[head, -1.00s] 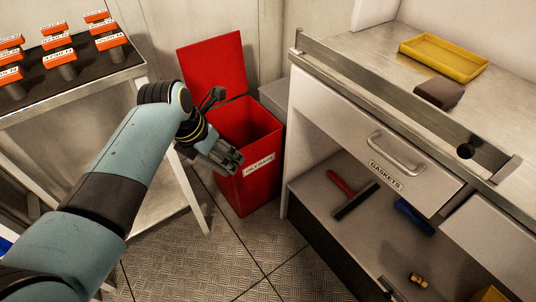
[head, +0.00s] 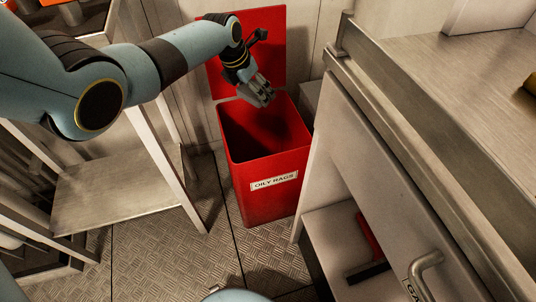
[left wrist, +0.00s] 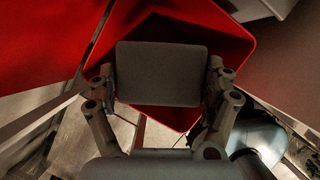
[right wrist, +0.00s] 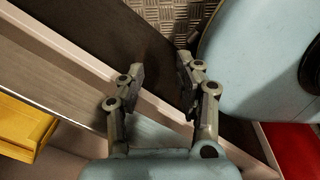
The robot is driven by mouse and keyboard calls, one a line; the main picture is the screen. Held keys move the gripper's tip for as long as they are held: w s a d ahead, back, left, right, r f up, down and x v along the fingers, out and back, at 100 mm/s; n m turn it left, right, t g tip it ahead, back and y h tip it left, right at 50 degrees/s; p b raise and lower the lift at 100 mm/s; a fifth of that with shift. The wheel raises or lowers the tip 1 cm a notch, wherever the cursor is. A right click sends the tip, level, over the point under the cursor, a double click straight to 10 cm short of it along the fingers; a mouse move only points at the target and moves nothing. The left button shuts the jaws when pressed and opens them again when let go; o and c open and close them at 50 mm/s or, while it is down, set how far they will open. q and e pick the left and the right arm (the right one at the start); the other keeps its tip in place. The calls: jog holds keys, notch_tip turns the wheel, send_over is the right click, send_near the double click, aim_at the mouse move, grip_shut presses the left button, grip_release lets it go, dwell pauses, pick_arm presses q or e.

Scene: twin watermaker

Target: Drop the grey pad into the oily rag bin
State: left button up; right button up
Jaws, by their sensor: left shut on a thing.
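The red oily rag bin (head: 265,205) stands on the floor with its lid (head: 264,45) raised against the wall. Its front label reads OILY RAGS. My left gripper (head: 261,97) is above the back part of the bin's opening, pointing down. In the left wrist view it is shut on the grey pad (left wrist: 160,73), a flat dark rectangle between the fingers. The red bin opening (left wrist: 238,45) shows behind the pad. The pad is hard to make out in the head view. My right gripper (right wrist: 160,78) is open and empty.
A metal stand with a lower shelf (head: 120,190) is at the left. A red-handled tool (head: 368,245) lies on the bench's lower shelf. A yellow tray (right wrist: 22,128) shows in the right wrist view.

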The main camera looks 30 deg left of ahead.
pick_arm(q)
notch_tip(320, 180, down, 5)
jog(key=b, duration=0.4)
jog(key=shift+s+r, duration=0.15)
jog(key=shift+f+b, duration=0.35)
jog(key=shift+b, duration=0.3)
pick_arm(e)
notch_tip(320, 180, down, 6)
jog(key=s, duration=0.2)
jog(key=shift+a, duration=0.3)
pick_arm(q)
jog(key=o, duration=1.1)
jog(key=shift+c, duration=0.2)
jog(key=v, duration=1.2)
pick_arm(e)
jog(key=shift+a, duration=0.1)
